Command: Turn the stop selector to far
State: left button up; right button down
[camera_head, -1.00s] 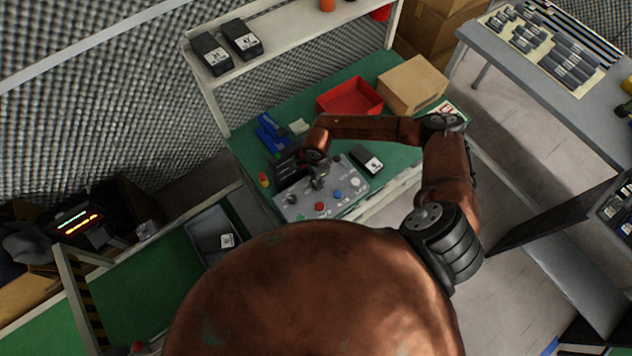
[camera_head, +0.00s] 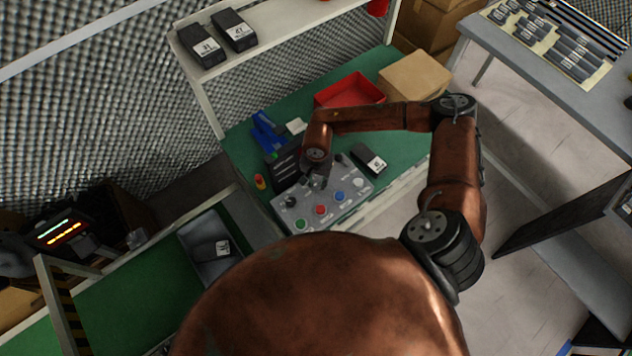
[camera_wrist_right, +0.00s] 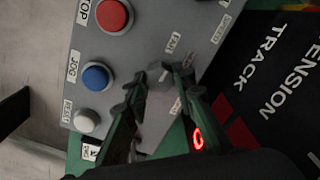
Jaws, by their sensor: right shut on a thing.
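The grey control panel (camera_head: 330,209) lies on the green bench, with green, red, blue and white buttons. My right gripper (camera_head: 318,182) reaches down onto its back part. In the right wrist view, the right gripper's fingertips (camera_wrist_right: 161,76) are closed in on the stop selector (camera_wrist_right: 160,84), a small grey knob mostly hidden between them. Small white labels stand beside it; one seems to read FAR, and the pointer's direction cannot be told. The red button (camera_wrist_right: 114,14) and blue button (camera_wrist_right: 97,77) sit to the left, clear of the fingers. My left gripper is not in view.
A dark panel marked TENSION TRACK (camera_wrist_right: 275,85) stands close to the right of the fingers. A red tray (camera_head: 349,91) and cardboard box (camera_head: 415,77) are farther back. A black knob (camera_head: 290,202) sits at the panel's left.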

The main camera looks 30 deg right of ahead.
aim_at(317, 183)
jog(key=shift+n+b, duration=0.3)
jog(key=shift+n, duration=0.3)
jog(key=c, duration=1.6)
grip_release()
notch_tip(317, 183, up, 12)
